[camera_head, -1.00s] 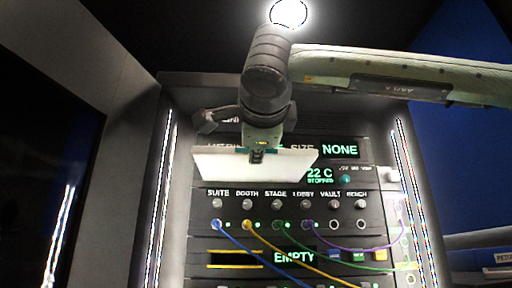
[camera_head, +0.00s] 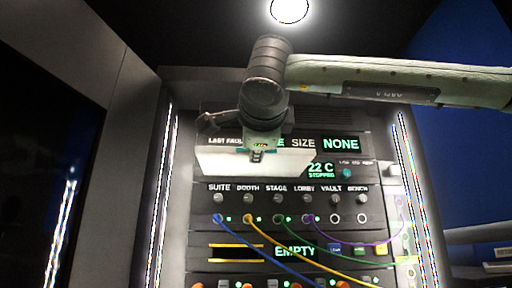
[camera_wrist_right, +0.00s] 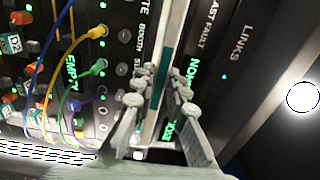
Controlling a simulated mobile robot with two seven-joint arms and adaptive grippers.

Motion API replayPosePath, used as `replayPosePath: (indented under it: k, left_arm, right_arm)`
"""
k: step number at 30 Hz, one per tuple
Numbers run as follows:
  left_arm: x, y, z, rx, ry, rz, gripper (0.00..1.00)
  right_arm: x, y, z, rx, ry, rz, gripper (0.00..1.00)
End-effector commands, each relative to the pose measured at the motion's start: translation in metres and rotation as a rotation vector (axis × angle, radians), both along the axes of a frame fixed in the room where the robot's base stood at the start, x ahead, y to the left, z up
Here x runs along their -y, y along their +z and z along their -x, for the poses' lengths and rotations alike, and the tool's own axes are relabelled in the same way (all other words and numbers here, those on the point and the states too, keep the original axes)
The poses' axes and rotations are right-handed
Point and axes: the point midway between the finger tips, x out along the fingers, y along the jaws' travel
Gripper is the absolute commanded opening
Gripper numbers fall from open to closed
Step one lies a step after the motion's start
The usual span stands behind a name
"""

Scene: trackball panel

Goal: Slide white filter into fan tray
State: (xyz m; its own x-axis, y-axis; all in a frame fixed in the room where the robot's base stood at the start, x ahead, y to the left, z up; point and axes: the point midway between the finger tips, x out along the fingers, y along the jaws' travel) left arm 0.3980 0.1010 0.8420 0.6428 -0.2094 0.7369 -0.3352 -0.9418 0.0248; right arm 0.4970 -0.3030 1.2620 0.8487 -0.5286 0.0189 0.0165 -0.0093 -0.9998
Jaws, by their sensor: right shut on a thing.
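The white filter (camera_head: 222,162) is a flat pale plate, seen in the head view in front of the upper rack. My right gripper (camera_head: 257,152) is shut on its teal grip at the upper edge, which also shows in the right wrist view (camera_wrist_right: 165,65). The filter hides the left part of the row with the green "22 C STOPPED" display (camera_head: 320,170). I cannot tell whether its far edge is inside an opening or still in front of the rack. Which opening belongs to the fan tray is not clear. My left gripper is not in view.
Below the filter is a row of knobs and jacks (camera_head: 277,200) with blue, yellow, green and purple cables (camera_head: 345,242) hanging across the lower rack. A yellow-edged slot (camera_head: 236,246) sits beside an "EMPTY" display (camera_head: 295,252). Lit strips flank the rack.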

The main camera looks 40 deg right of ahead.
Motion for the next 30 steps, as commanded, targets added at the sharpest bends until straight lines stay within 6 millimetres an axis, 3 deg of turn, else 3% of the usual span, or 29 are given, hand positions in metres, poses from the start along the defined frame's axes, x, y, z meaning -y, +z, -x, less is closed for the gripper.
replayPosePath:
  k: [30]
  left_arm:
    - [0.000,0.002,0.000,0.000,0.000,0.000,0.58]
  right_arm:
    - [0.013,0.001,-0.022,0.001,0.000,0.001,0.00]
